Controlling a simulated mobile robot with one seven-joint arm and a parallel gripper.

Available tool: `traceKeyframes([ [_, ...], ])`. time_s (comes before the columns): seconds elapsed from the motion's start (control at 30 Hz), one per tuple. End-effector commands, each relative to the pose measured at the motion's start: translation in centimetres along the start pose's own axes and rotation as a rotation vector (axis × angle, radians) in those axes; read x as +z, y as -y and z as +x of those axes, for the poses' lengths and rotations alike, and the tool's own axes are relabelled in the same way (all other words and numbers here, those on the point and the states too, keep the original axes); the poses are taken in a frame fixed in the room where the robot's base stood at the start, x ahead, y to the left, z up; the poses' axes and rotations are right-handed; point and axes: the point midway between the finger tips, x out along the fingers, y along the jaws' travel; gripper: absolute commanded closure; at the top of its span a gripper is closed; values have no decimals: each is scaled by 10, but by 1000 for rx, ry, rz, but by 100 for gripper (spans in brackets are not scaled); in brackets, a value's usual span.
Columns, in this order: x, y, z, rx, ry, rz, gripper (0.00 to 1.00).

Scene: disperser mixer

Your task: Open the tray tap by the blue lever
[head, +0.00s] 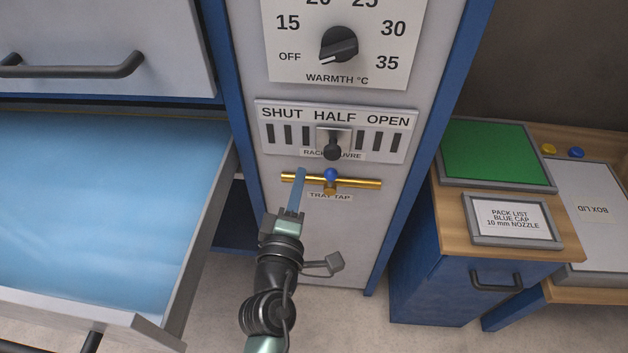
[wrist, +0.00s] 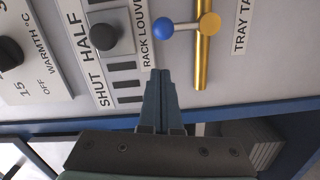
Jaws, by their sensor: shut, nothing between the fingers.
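The tray tap is a brass pipe (head: 362,183) lying level on the grey panel; it also shows in the wrist view (wrist: 202,65). Its lever has a blue ball (head: 330,174) and sits across the pipe, ball on the upper side. In the wrist view the blue ball (wrist: 163,28) joins a brass hub by a short pale stem. My gripper (head: 300,171) is shut and empty, to the left of the ball, its fingers passing in front of the pipe's left part. In the wrist view the shut fingertips (wrist: 160,73) lie apart from the ball. Depth to the panel is unclear.
The rack louvre knob (head: 332,152) sits just above the tap, under the warmth dial (head: 339,45). An open drawer (head: 190,260) with a blue inside stands left. A wooden-topped cabinet (head: 450,235) with a green mat (head: 497,152) stands right. The panel below the tap is mostly clear.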

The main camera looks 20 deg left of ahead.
Motion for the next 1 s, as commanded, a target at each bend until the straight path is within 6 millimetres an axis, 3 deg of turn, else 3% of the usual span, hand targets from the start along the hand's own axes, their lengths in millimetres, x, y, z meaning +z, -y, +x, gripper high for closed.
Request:
traceKeyframes([
  [0.1, 16, -3, 3, -3, 2, 0, 100],
  [0.3, 26, -1, 5, -1, 0, 1, 100],
  [1.0, 25, -2, 5, -3, 0, 60, 100],
])
